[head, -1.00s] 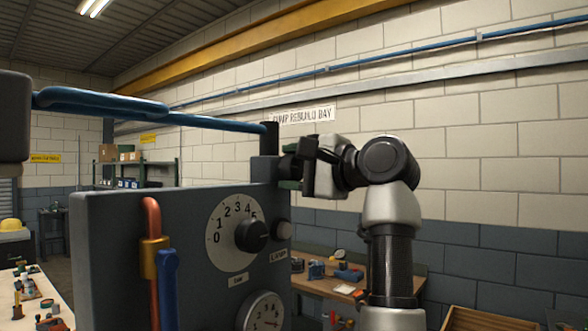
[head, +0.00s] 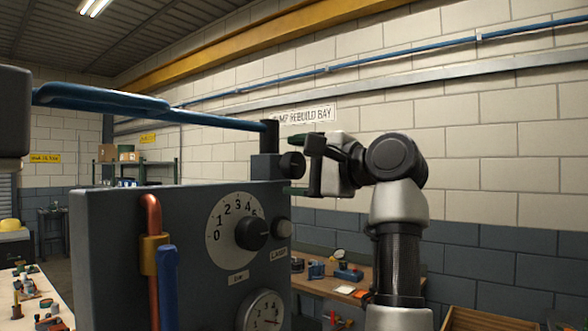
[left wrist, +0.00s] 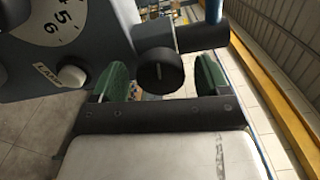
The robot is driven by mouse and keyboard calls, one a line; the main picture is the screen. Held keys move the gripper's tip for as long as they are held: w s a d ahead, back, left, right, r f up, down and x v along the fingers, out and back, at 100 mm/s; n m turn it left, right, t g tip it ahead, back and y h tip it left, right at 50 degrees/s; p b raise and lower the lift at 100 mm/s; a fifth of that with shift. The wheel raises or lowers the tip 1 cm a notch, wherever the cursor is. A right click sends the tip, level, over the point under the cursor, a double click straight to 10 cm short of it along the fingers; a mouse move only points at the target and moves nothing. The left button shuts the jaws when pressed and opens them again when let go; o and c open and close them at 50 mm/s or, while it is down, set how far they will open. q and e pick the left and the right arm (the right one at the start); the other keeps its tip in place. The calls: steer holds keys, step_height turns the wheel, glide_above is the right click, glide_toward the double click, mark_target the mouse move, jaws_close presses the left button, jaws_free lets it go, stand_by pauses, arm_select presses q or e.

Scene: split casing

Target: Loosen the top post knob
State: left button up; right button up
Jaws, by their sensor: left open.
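The top post knob (head: 292,165) is a round black knob on the right side of the dark post (head: 265,166) above the grey casing (head: 110,240). My left gripper (head: 297,164) is open at the knob, one finger above it and one below it in the head view. My right gripper is not in view.
The casing front carries a numbered dial with a black knob (head: 252,233), a small button (head: 282,230) and a gauge (head: 262,312). A blue bar (head: 200,119) runs to the post top. A workbench (head: 390,283) stands behind.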

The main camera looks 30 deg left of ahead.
arm_select(q)
steer(key=d+b, duration=0.3)
steer(key=d, duration=0.7)
steer(key=shift+s, duration=0.4)
